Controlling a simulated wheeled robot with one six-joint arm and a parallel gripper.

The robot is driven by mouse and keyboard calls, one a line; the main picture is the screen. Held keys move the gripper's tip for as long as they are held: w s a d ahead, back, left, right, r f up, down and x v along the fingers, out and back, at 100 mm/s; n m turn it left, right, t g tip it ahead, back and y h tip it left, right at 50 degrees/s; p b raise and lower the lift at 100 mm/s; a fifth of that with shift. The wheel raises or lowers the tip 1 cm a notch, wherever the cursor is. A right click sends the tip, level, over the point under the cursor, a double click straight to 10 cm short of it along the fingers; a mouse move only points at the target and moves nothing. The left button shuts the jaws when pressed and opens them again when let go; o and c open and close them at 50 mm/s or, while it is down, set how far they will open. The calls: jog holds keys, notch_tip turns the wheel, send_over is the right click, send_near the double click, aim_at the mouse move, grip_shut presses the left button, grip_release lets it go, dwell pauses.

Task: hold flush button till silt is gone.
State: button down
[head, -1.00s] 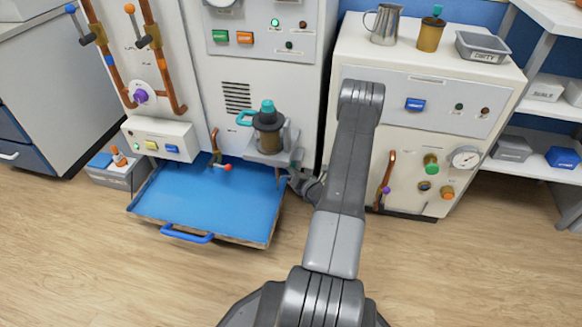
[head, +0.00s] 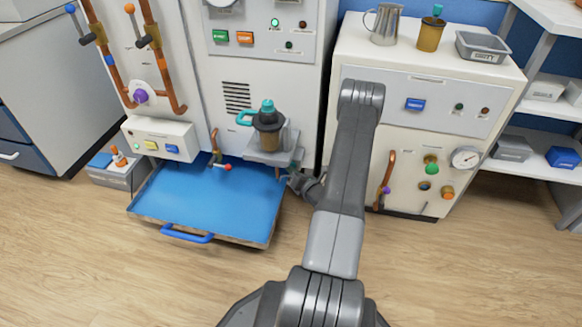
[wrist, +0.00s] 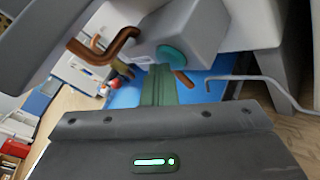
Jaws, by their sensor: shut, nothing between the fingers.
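A clear jar (head: 269,139) with brown content and a teal cap and handle stands on a grey bracket (head: 262,158) at the front of the middle cabinet. Whether the brown is silt in the bowl is too small to tell. My gripper (head: 292,178) is low, just right of the bracket, partly hidden by my arm. In the wrist view its fingers (wrist: 163,84) are shut and empty, pointing toward a grey block with a teal round disc (wrist: 172,54). The fingertips look close to the disc; contact cannot be told. No label reading flush is legible.
A blue tray (head: 200,205) with a blue handle lies below the bracket. A red-tipped lever (head: 220,163) and a copper pipe (wrist: 105,45) are near. The right cabinet (head: 350,140) stands close beside my arm.

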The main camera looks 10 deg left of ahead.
jog(key=shift+s, duration=0.75)
jog(key=s, duration=0.5)
jog(key=shift+a, duration=0.1)
jog(key=s+p, duration=0.1)
jog(key=s, duration=0.2)
jog(key=shift+s+p, duration=0.35)
jog(key=shift+s, duration=0.05)
dwell(0.6)
